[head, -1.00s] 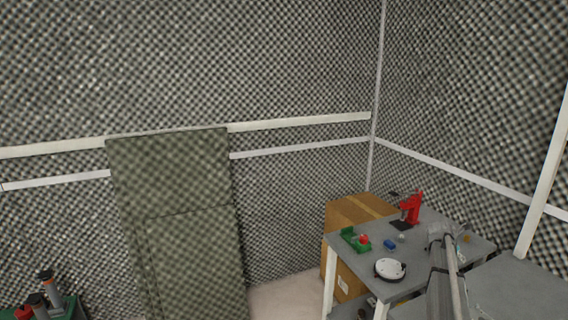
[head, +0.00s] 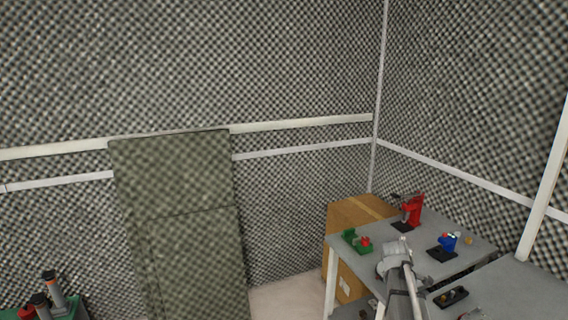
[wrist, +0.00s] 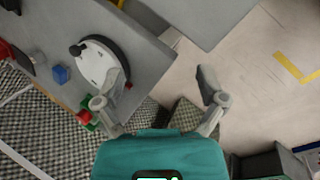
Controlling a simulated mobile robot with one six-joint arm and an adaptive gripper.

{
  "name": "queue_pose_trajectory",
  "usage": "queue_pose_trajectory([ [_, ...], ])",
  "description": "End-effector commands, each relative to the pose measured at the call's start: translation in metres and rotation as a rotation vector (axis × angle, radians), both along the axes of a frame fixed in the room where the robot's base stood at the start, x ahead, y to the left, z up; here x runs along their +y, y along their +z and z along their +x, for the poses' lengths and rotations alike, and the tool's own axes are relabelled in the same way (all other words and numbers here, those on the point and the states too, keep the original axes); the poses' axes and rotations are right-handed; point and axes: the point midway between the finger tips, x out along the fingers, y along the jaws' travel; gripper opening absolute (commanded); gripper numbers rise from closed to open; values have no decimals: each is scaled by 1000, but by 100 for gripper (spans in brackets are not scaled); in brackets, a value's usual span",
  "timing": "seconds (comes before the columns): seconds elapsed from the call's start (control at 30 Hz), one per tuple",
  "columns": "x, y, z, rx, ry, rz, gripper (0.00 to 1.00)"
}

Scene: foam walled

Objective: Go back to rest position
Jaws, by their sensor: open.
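My gripper (wrist: 163,88) is open and empty in the wrist view, its two grey fingers spread wide. It hangs beside the grey table (wrist: 150,60), with pale floor between and beyond the fingers. My arm reaches over the table in the head view, and the fingertips cannot be made out there.
A red press (head: 412,210), a green fixture (head: 352,238) with a red part and a blue device (head: 449,242) stand on the table. A blue block (wrist: 61,74) lies near the white device. A cardboard box (head: 345,215) stands behind. A second grey table (head: 520,290) adjoins at right.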

Motion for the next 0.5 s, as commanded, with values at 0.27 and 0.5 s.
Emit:
queue_pose_trajectory([
  [0.27, 86, -5, -66, -33, -315, 190, 91],
  [0.5, 150, -8, -124, -19, -600, 322, 91],
])
